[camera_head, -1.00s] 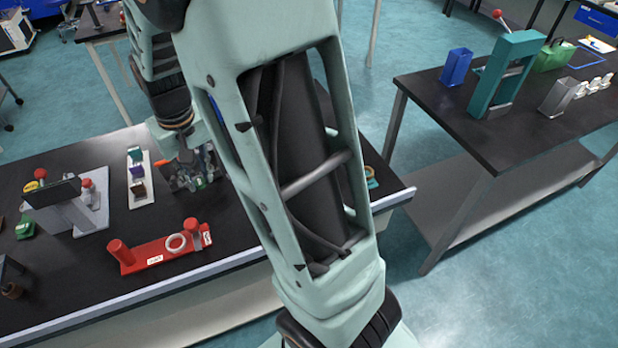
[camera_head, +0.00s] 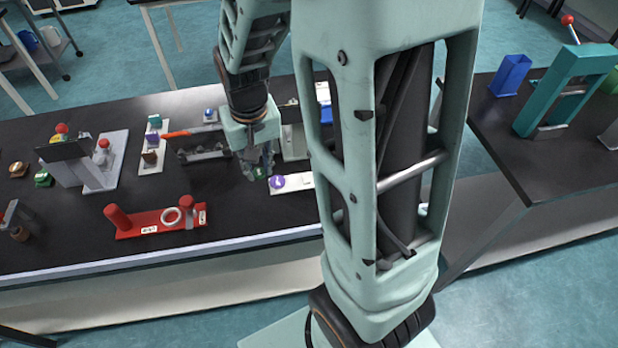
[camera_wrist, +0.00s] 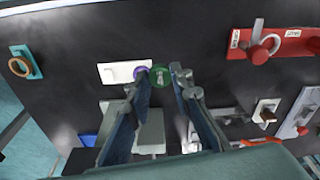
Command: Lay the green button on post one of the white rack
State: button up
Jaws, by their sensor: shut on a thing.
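My gripper (camera_head: 258,160) hangs over the black bench, left of a white rack (camera_head: 303,181) that my arm partly hides. It is shut on the green button (camera_wrist: 160,75), a small round piece with a pale mark, held at the fingertips. The green button also shows below the fingers in the head view (camera_head: 258,174). In the wrist view the white rack (camera_wrist: 113,73) lies just left of the fingertips. A purple round piece (camera_wrist: 142,74) sits at its near end, close beside the green button. I cannot make out the rack's posts clearly.
A red rack (camera_head: 135,230) with a white ring stands at the front. Another white strip (camera_head: 147,167) carries small coloured pieces. A grey stand (camera_head: 92,172) is at left. The bench's front middle is clear.

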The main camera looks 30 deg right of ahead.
jog(key=w+d+f+b, duration=0.2)
jog(key=d+f+b, duration=0.25)
jog(key=d, duration=0.45)
jog(key=b, duration=0.4)
send_over(306, 177)
jog(key=f, duration=0.5)
jog(key=shift+s+a+f, duration=0.1)
jog(key=shift+s+a, duration=0.25)
jog(key=shift+a, duration=0.05)
jog(key=shift+d+f, duration=0.2)
jog(key=shift+f, duration=0.05)
jog(key=shift+w+d+f+b, duration=0.1)
jog(key=shift+d+f+b, duration=0.05)
jog(key=shift+f+b, duration=1.35)
jog(key=shift+f, duration=0.15)
jog(key=shift+f, duration=0.15)
jog(key=o, duration=0.8)
